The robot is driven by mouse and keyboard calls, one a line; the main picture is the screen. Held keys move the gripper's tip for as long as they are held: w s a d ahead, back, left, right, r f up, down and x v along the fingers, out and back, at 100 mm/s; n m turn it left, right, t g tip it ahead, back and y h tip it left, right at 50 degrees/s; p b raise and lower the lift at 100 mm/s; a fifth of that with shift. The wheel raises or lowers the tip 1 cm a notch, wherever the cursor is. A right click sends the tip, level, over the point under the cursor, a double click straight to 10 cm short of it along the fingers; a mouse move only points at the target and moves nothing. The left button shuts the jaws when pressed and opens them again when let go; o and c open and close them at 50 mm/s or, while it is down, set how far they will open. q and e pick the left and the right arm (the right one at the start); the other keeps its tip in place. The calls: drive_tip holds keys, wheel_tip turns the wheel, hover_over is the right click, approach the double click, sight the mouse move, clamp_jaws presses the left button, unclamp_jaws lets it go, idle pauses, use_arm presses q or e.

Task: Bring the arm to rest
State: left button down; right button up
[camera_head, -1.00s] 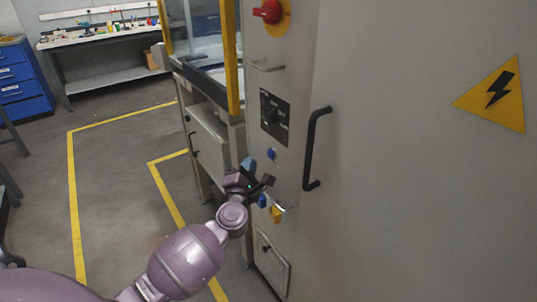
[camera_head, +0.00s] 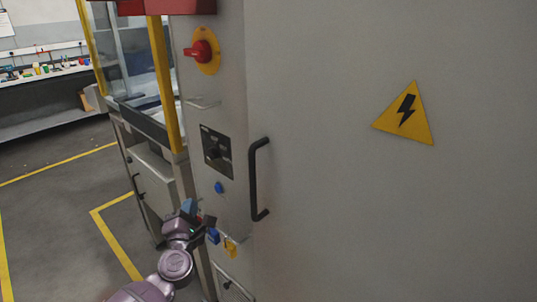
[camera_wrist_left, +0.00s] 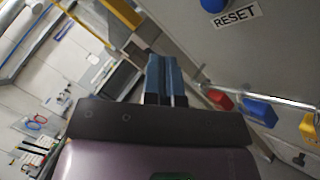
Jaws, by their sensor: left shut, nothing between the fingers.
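My left gripper (camera_head: 190,207) is low in the head view, in front of the narrow side of a grey cabinet (camera_head: 330,170). In the left wrist view its two blue fingers (camera_wrist_left: 165,78) are together with nothing between them. It is below and left of a blue button (camera_head: 218,187), and close to a blue padlock (camera_head: 213,236) and a yellow padlock (camera_head: 230,248). I cannot tell whether it touches anything there. My left arm rises from the bottom edge. My right gripper is not in view.
A black handle (camera_head: 259,180) sticks out from the cabinet. Above are a black selector panel (camera_head: 215,152) and a red rotary switch (camera_head: 200,52). In the wrist view a red padlock (camera_wrist_left: 221,99) hangs on a rail. Open floor (camera_head: 50,215) lies left, with a workbench (camera_head: 45,110) behind.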

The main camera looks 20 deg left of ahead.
use_arm(q)
drive_tip(key=shift+d, duration=0.1)
drive_tip(key=s+d+f+m+h, duration=0.15)
drive_tip(key=d+m+h, duration=0.45)
drive_tip(key=m, duration=0.6)
drive_tip(key=s+d+f+m+h, duration=0.1)
drive_tip(key=s+d+m+h, duration=0.1)
drive_tip(key=d+m+h, duration=0.65)
drive_tip(key=s+a+f+m+g+y+p, duration=0.1)
drive_tip(key=s+f+m+g+y, duration=0.1)
drive_tip(key=s+f, duration=0.3)
drive_tip(key=s+a+f+m+g+y, duration=0.1)
drive_tip(key=s+f+m+g+y, duration=0.1)
drive_tip(key=s, duration=0.9)
drive_tip(key=s+a+f+m+g+y+p, duration=0.1)
drive_tip(key=s+f+m+g+y, duration=0.1)
drive_tip(key=s+f+m+g, duration=0.2)
drive_tip(key=s+f+m, duration=0.1)
drive_tip(key=s+f, duration=0.2)
drive_tip(key=s, duration=0.1)
drive_tip(key=shift+s+f+y+p, duration=0.2)
drive_tip(key=shift+f+y+p, duration=0.1)
drive_tip(key=shift+y, duration=0.05)
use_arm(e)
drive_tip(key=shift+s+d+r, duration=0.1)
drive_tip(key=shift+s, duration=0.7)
